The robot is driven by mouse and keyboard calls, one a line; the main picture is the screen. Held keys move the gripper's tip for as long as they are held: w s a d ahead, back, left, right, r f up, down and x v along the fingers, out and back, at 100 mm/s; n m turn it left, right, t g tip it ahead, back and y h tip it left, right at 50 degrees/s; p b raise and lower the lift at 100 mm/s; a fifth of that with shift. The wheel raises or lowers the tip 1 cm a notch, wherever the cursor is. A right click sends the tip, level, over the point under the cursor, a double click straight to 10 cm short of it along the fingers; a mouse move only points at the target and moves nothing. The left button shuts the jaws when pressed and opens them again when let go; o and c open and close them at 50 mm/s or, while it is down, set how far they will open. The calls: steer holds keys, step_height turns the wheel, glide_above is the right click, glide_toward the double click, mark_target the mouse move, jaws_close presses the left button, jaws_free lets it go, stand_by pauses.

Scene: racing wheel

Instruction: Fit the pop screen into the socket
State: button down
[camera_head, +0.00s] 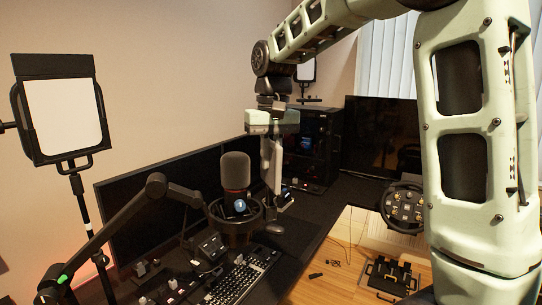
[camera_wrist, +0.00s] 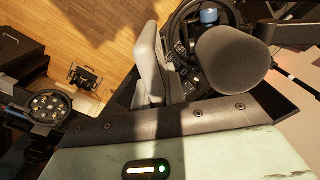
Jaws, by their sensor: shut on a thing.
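My gripper (camera_head: 271,193) points down just right of the microphone (camera_head: 236,172), with its pale fingers close together. The fingers also show in the wrist view (camera_wrist: 150,62). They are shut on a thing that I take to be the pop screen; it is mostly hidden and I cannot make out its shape. The microphone has a dark grey rounded top and a blue mark, and stands upright in a black ring mount (camera_head: 232,228). Its top shows large beside the fingers in the wrist view (camera_wrist: 232,62). I cannot clearly pick out the socket.
A black boom arm (camera_head: 155,187) reaches in from the left. A wide monitor (camera_head: 150,218) stands behind the microphone. A keyboard (camera_head: 240,280) lies in front. A racing wheel (camera_head: 404,207) is at the right, and a panel light (camera_head: 64,113) at the far left.

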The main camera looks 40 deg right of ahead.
steer(key=shift+f, duration=0.45)
steer(key=c, duration=1.4)
jaws_free()
steer(key=shift+o, duration=0.2)
steer(key=shift+r, duration=0.1)
step_height(320, 180, up, 17)
steer(key=b, duration=0.2)
steer(key=shift+d+r, duration=0.15)
steer(key=shift+d, duration=0.1)
steer(key=shift+s, duration=0.1)
